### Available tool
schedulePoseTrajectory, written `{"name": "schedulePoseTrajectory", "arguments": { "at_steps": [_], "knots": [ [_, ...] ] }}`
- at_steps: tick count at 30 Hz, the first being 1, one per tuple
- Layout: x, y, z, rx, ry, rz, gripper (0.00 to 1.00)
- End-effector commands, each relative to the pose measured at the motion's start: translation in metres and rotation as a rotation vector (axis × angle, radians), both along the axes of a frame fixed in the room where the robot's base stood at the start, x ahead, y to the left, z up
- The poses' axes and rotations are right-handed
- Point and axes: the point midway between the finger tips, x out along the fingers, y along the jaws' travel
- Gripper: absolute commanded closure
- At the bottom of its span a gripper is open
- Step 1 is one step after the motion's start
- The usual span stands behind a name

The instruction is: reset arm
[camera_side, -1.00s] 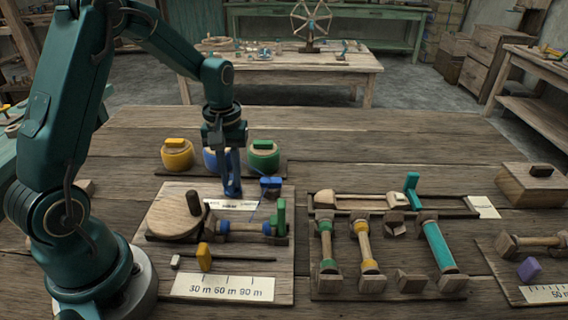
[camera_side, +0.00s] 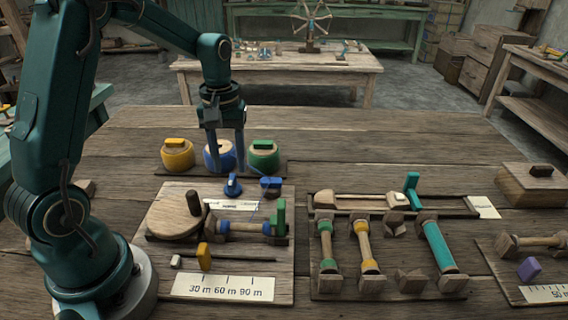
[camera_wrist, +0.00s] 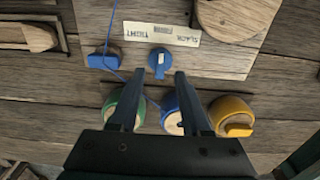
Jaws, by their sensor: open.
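My gripper (camera_side: 227,153) hangs pointing down above the back of the left wooden board, in front of the row of round pots. Its two dark fingers are apart with nothing between them; the gripper also shows in the wrist view (camera_wrist: 157,77). Below its tips is a blue knob (camera_side: 233,186), which stands apart from the fingers on the board, by the tension label (camera_side: 232,205). In the wrist view the blue knob (camera_wrist: 159,62) sits just beyond the fingertips, by the label (camera_wrist: 162,32) reading "SLACK" and "TIGHT".
Yellow (camera_side: 177,155), blue (camera_side: 219,157) and green (camera_side: 263,157) pots stand close behind my gripper. A blue block (camera_side: 271,187) sits right of the knob, with a blue thread near it. The right board (camera_side: 390,287) holds several bobbins. Open tabletop lies behind the pots.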

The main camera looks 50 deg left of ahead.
Motion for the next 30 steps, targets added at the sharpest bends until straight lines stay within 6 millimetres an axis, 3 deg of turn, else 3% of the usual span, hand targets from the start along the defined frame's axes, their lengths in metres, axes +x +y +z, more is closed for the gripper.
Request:
{"name": "schedulePoseTrajectory", "arguments": {
  "at_steps": [4, 15, 22, 30],
  "knots": [
    [0.0, 0.0, 0.011, 0.001, -0.002, 0.0, 0.53],
    [0.002, -0.003, 0.016, 0.004, -0.013, -0.012, 0.53],
    [-0.001, -0.03, 0.064, 0.051, -0.15, -0.103, 0.53],
    [-0.043, -0.074, 0.109, 0.103, -0.324, -0.32, 0.53]
  ]
}}
